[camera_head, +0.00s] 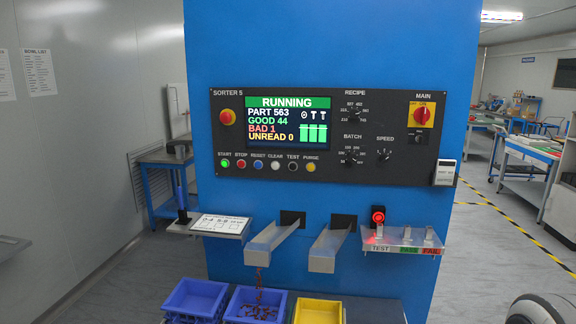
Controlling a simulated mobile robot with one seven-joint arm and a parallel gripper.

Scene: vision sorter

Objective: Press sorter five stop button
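The blue sorter cabinet (300,50) stands in front of me with a black control panel (225,110) marked SORTER 5. The stop button (241,164) is small and red, second from the left in the row under the screen, below the label STOP. A green start button (225,163) is on its left and a blue reset button (258,165) on its right. The screen (288,119) reads RUNNING, part 563, good 44, bad 1, unread 0. A larger red button on a yellow base (227,117) is at the panel's upper left. My gripper is not in view.
Two metal chutes (272,243) (328,247) stick out below the panel, above blue bins (196,298) (236,304) and a yellow bin (318,311). A shelf with a card (220,226) and a test tray (404,246) also project. Floor is open on the left.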

